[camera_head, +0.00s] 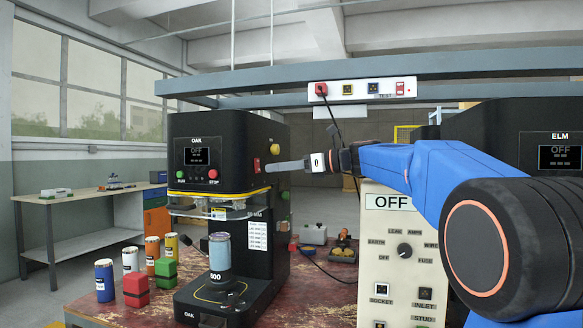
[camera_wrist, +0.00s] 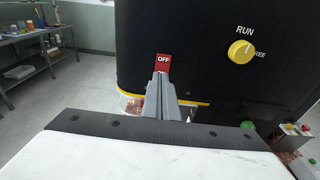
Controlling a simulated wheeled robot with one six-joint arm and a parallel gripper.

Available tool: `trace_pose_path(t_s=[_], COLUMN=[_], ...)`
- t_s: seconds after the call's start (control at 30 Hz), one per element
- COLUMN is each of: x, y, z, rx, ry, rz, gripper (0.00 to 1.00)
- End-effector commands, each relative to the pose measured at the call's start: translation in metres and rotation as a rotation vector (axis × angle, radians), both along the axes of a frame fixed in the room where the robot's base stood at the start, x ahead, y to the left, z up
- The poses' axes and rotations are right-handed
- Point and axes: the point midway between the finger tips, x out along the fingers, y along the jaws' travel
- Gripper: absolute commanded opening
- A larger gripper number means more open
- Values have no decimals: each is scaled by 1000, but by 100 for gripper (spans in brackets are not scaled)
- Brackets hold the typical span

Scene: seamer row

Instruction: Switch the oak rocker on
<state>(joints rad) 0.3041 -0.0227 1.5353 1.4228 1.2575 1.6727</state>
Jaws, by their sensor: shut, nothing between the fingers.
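The oak machine (camera_head: 205,128) is a black seamer with a yellow-edged guard, and its display (camera_head: 197,157) reads OFF. Its red rocker (camera_head: 256,165) is on the right side face. In the wrist view the rocker (camera_wrist: 163,60) shows a white OFF label. My gripper (camera_head: 268,166) is shut and empty, its fingers pointing left at the rocker. In the wrist view my fingertips (camera_wrist: 161,76) are just below the OFF label and overlap the rocker's lower part. I cannot tell whether they touch it.
A yellow RUN knob (camera_wrist: 241,51) sits right of the rocker; its lettering is partly hidden. A tester panel (camera_head: 388,235) stands below my arm. The elm machine (camera_head: 512,125) is at right. Several cans and blocks (camera_head: 136,290) stand on the bench's left side.

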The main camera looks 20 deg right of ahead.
Motion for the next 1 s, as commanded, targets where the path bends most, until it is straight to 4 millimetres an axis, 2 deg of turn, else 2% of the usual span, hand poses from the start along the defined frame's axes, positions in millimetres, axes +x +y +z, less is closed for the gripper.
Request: trace_pose_path(t_s=[0.2, 0.67, 0.83, 1.0], x=[11, 14, 20, 21], y=[16, 19, 28, 28], z=[-2, -3, -12, -13], rx=[0, 0, 1, 1], ry=[0, 0, 2, 2], rz=[1, 0, 1, 2], gripper=[0, 0, 0, 0])
